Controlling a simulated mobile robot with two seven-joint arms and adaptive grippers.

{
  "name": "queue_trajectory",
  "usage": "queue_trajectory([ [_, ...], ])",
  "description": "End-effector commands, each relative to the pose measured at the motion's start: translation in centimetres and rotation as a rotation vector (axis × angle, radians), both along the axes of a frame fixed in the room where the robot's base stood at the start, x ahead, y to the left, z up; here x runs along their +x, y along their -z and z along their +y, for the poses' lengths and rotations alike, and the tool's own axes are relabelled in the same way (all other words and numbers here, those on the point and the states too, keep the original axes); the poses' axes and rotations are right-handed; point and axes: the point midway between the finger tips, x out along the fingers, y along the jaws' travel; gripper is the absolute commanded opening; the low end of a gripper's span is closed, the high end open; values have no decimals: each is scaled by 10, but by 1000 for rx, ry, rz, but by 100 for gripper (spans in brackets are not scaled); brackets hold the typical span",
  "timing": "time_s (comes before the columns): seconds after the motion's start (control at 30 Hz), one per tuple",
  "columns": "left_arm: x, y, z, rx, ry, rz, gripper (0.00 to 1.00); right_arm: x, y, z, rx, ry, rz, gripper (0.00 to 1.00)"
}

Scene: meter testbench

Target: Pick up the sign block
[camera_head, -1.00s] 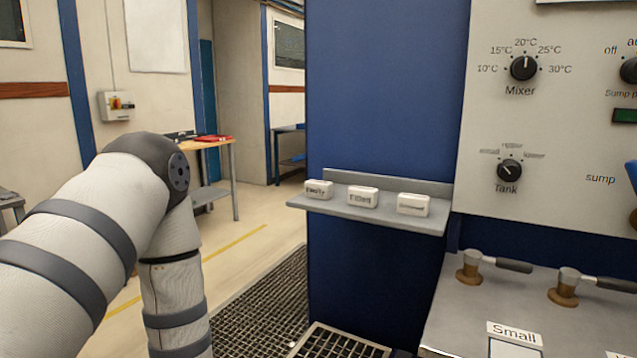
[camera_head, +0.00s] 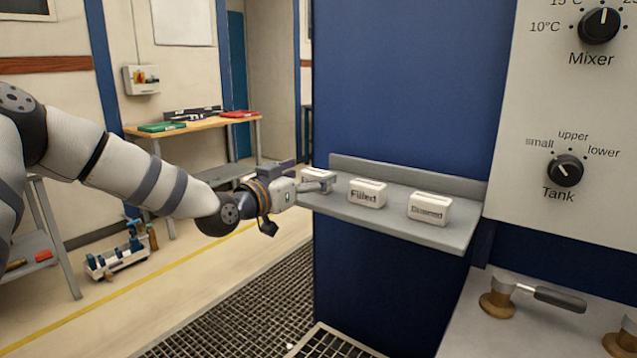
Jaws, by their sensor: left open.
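Three white sign blocks stand in a row on a grey shelf (camera_head: 345,208) fixed to the blue panel. The middle block (camera_head: 367,193) reads "Filled". The right block (camera_head: 429,208) has a label too small to read surely. The left block (camera_head: 318,174) is partly hidden behind my left gripper (camera_head: 322,184). My left arm reaches in from the left, and its open gripper is at the left end of the shelf, in front of or around the left block; I cannot tell whether it touches. My right gripper does not show.
A control panel with a Mixer knob (camera_head: 599,25) and a Tank knob (camera_head: 565,170) stands right of the shelf. Below it is a bench with a valve handle (camera_head: 530,294). A wooden table (camera_head: 193,129) stands at the back left. The floor before the shelf is open.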

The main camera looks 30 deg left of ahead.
Motion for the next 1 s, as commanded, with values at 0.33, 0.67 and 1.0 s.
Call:
queue_trajectory([
  [0.33,28,1,-3,-2,-1,4,78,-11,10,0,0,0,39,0],
  [0.67,27,1,-3,-2,-1,4,26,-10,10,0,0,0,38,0],
  [1.0,26,-5,-4,-1,-1,2,26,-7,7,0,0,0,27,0],
])
